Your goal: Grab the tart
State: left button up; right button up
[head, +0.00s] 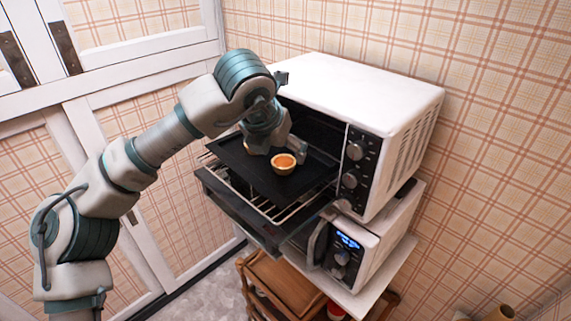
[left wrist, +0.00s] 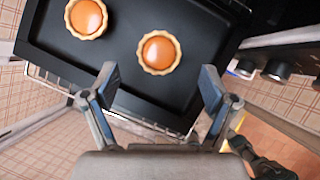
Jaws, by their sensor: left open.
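One tart (head: 283,163) with a pale crust and orange filling sits on the black baking tray (head: 270,185), on the pulled-out oven rack. In the left wrist view this tart (left wrist: 159,52) lies just beyond and between the open fingertips. A second tart (left wrist: 87,17) sits farther left on the tray; in the head view it is mostly hidden behind the gripper. My left gripper (head: 277,148) is open and empty, reaching down over the tray from the left; both fingers show in the left wrist view (left wrist: 157,78). A dark jointed part at that view's lower right may be my right gripper.
The white oven (head: 365,95) stands open, its knobs right of the tray and its roof above the tray's back. A microwave (head: 365,250) sits below it. A wooden cart (head: 280,285) stands underneath. Plaid walls close in behind; there is free room above the tray's front.

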aim_at(284, 161)
pick_arm(q)
jog(key=x, duration=0.4)
jog(key=shift+w+a+f, duration=0.1)
jog(key=shift+w, duration=0.05)
jog(key=shift+w+f, duration=0.25)
jog(key=shift+s, duration=0.1)
jog(key=shift+c, duration=0.2)
jog(key=shift+s+r, duration=0.15)
jog(key=c, duration=1.2)
